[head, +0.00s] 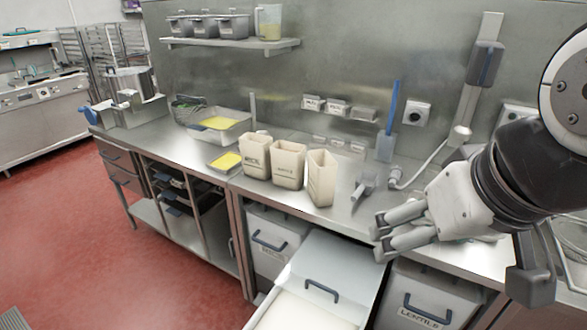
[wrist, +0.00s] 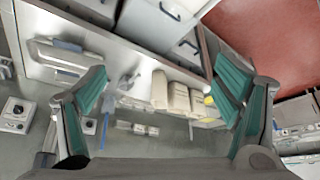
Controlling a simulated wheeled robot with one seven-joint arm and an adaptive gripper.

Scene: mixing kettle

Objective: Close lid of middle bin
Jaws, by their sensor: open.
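The middle bin (head: 283,314) is pulled out from under the counter, with pale contents showing at its front. Its grey lid (head: 345,262) with a dark handle lies behind this opening, apparently tilted up; its exact angle is hard to tell. In the wrist view the lid (wrist: 150,22) appears at the top, partly cut off. My gripper (head: 380,242) is open and empty, above the counter's front edge, to the upper right of the lid and apart from it. In the wrist view its green-padded fingers (wrist: 168,92) are spread wide.
A bin (head: 272,246) stands under the counter to the left, and a bin labelled lentils (head: 425,300) to the right. The red floor (head: 150,260) is clear at left.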

